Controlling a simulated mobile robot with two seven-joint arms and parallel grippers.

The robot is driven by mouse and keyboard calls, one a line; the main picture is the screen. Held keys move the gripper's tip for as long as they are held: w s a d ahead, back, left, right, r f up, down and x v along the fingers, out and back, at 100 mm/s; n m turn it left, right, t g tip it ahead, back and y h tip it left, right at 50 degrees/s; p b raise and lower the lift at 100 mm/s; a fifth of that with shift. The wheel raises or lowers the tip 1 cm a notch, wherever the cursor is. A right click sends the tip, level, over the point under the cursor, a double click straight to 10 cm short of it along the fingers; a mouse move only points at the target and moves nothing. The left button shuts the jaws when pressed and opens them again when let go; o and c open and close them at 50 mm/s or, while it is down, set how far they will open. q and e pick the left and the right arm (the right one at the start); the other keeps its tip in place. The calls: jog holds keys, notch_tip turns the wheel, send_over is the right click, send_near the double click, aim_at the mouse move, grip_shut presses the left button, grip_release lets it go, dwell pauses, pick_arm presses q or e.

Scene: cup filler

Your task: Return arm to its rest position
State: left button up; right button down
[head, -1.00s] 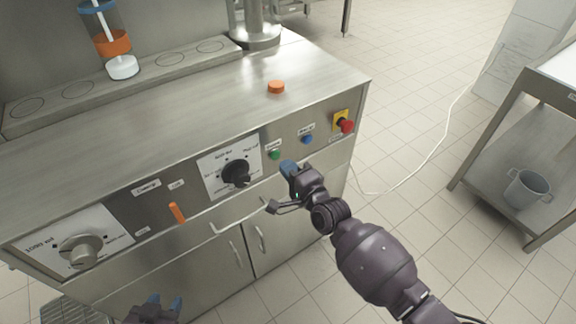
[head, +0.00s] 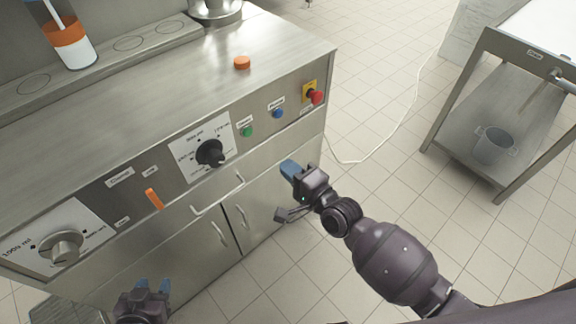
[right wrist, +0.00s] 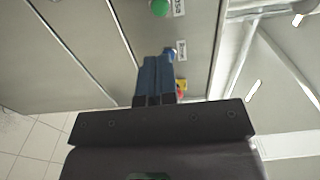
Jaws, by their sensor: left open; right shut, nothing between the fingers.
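My right gripper (head: 289,168) is in the middle of the head view, in front of the machine's front panel and below the buttons. Its blue fingers are shut together with nothing between them; they also show in the right wrist view (right wrist: 156,80). My right arm reaches in from the lower right. My left gripper (head: 152,287) is at the bottom left of the head view, low in front of the machine, with its blue fingertips apart and empty. Neither gripper appears to touch anything.
The steel machine (head: 150,105) has a green button (head: 247,131), a blue button (head: 277,113), a red emergency stop (head: 316,97), a black knob (head: 210,152) and an orange lever (head: 154,199). An orange cap (head: 242,62) lies on top. A steel table (head: 500,110) with a bucket (head: 494,145) stands right. Floor between is clear.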

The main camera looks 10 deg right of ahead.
dwell(0.3)
jog(key=s+d+f+n+h, duration=0.1)
jog(key=s+d+n+h, duration=0.2)
jog(key=d+n, duration=0.35)
jog(key=s+d+f+n+h, duration=0.2)
jog(key=s+d+n+h, duration=0.1)
jog(key=d+n, duration=0.3)
jog(key=s+d+f+g+h, duration=0.1)
jog(key=s+d+f+h, duration=0.1)
jog(key=s+d, duration=0.3)
jog(key=s+d+f+g+h, duration=0.2)
jog(key=s+d+f, duration=0.3)
jog(key=s, duration=0.6)
jog(key=shift+f+m+g+h, duration=0.2)
jog(key=shift+m+g+h, duration=0.1)
jog(key=shift+m, duration=0.05)
jog(key=shift+w, duration=0.1)
dwell(1.6)
